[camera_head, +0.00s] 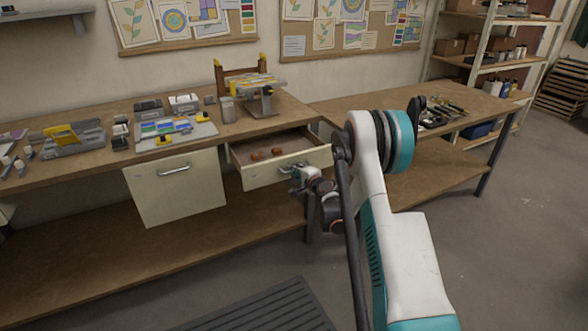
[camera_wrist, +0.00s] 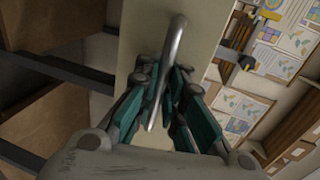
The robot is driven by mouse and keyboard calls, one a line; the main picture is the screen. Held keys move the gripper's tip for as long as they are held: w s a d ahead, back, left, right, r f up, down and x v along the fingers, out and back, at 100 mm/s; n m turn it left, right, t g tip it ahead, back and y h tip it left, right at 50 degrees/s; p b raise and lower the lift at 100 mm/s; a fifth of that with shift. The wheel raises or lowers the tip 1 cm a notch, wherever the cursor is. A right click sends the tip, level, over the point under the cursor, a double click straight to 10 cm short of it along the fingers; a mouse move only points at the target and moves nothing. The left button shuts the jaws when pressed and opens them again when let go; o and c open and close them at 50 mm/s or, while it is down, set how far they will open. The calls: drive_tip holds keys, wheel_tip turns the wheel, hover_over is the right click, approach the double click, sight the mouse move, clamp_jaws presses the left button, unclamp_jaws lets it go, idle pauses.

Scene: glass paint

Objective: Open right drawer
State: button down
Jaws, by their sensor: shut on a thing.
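The right drawer (camera_head: 262,178) is pulled out from under the workbench, with its inside showing. A few small reddish-brown items (camera_head: 266,154) lie in it. My gripper (camera_head: 300,178) is at the drawer's front face in the head view, and my arm partly hides its right end. In the wrist view the metal bar handle (camera_wrist: 178,45) runs down between the teal fingers of my gripper (camera_wrist: 163,95). The gripper is shut on the handle. The pale drawer front (camera_wrist: 140,38) is behind it.
The left drawer (camera_head: 180,190) is closed, with its own bar handle (camera_head: 173,169). The workbench top (camera_head: 75,165) carries trays and tools. A second table (camera_head: 370,101) stands to the right. A dark slatted mat (camera_head: 265,310) lies on the floor. Open floor is at the right.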

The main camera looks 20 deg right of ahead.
drive_tip(key=shift+s, duration=0.2)
drive_tip(key=c, duration=2)
unclamp_jaws()
drive_tip(key=v, duration=1.2)
drive_tip(key=shift+a, duration=0.1)
